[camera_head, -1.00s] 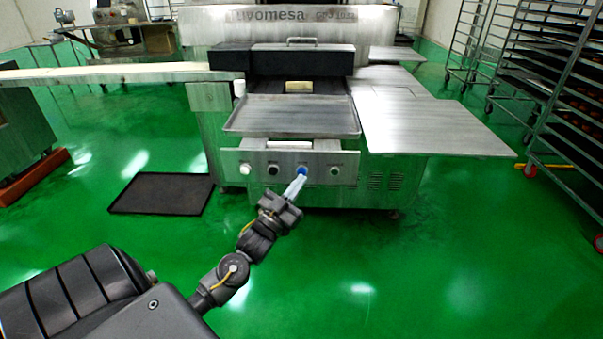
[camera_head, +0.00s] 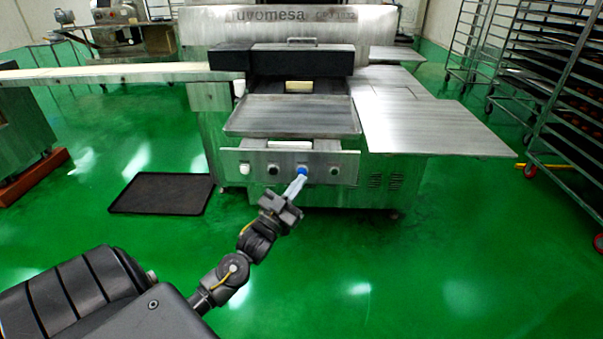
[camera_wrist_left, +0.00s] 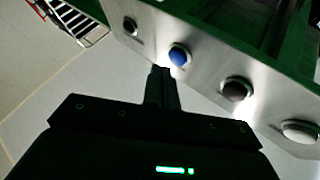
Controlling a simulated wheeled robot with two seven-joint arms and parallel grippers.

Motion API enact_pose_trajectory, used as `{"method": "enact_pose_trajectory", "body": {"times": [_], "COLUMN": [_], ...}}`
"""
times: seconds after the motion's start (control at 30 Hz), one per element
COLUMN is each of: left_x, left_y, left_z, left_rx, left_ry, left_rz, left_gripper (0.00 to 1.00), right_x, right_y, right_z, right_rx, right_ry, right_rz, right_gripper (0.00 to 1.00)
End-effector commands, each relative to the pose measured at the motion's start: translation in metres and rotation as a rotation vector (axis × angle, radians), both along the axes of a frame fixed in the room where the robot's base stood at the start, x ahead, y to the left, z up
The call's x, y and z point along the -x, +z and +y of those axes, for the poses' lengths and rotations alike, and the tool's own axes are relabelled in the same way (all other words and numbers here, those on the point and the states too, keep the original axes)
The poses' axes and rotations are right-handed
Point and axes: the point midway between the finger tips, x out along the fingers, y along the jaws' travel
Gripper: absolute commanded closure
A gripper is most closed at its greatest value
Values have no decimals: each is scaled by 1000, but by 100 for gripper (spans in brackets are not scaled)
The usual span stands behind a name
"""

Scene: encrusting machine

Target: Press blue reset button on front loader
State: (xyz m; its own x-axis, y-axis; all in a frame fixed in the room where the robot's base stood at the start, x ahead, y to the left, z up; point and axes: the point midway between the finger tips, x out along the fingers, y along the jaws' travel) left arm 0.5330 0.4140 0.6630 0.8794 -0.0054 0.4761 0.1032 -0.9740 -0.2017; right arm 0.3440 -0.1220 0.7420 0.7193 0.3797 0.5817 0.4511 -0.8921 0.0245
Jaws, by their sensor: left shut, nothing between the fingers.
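The blue reset button (camera_head: 302,170) is on the metal front panel (camera_head: 262,160) of the machine, between a dark button to its left and another knob to its right. It also shows in the left wrist view (camera_wrist_left: 179,56), just beyond the fingertips. My left gripper (camera_head: 297,184) is shut and empty, with its fingertips just below and very close to the blue button. In the left wrist view the shut fingers (camera_wrist_left: 161,72) point toward it; whether they touch it I cannot tell. My right gripper is not in view.
A metal tray (camera_head: 240,128) sits above the panel and a flat side table (camera_head: 440,125) extends right. A white button (camera_head: 245,169) and dark button (camera_head: 272,170) lie left of the blue one. A black mat (camera_head: 162,194) lies on the green floor. Racks (camera_head: 560,90) stand at right.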

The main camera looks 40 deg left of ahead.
Motion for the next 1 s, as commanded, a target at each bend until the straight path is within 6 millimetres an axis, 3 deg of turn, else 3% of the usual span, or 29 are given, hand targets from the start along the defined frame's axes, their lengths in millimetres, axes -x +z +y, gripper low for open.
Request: {"method": "enact_pose_trajectory", "body": {"times": [1.0], "left_x": [-8], "left_y": [0], "left_z": [5], "left_rx": [0], "left_ry": [0], "left_rz": [0], "left_gripper": [100], "right_x": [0], "right_y": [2], "right_z": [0], "right_rx": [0], "right_ry": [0], "right_rz": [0], "right_gripper": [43]}}
